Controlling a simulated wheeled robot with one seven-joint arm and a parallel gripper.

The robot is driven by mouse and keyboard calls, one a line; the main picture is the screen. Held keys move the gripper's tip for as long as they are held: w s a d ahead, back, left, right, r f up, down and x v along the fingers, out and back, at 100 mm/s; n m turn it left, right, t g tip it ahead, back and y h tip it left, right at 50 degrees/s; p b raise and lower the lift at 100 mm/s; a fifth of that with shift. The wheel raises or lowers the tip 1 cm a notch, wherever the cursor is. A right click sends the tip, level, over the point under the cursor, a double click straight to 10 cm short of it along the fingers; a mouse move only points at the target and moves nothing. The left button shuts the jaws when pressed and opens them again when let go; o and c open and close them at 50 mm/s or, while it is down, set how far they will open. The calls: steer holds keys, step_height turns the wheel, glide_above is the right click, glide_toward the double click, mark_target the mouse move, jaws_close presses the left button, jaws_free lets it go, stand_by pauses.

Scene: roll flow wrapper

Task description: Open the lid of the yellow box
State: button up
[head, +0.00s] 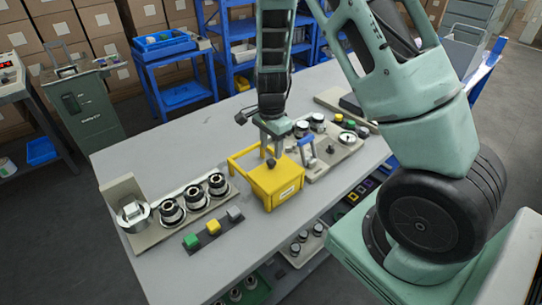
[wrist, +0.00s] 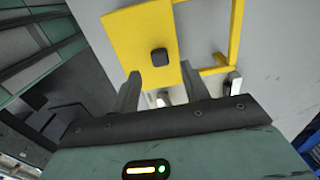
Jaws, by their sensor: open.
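A yellow frame (head: 232,164) sticks out at the box's back left. My gripper (head: 271,150) points down just above the lid, close to the knob. In the wrist view the gripper (wrist: 161,82) is open and empty, its two fingers apart. The knob (wrist: 159,56) lies just beyond the fingertips, roughly in line with the gap, on the yellow lid (wrist: 125,35). I cannot tell whether a finger touches the lid.
On the table (head: 130,157), a tray (head: 165,229) with several round metal parts stands left of the box. A strip of green, yellow and grey buttons (head: 213,227) lies in front of it.

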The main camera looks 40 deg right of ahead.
mark_target(271, 160)
steer(key=shift+f, duration=2.35)
steer(key=shift+w, duration=0.1)
jaws_close()
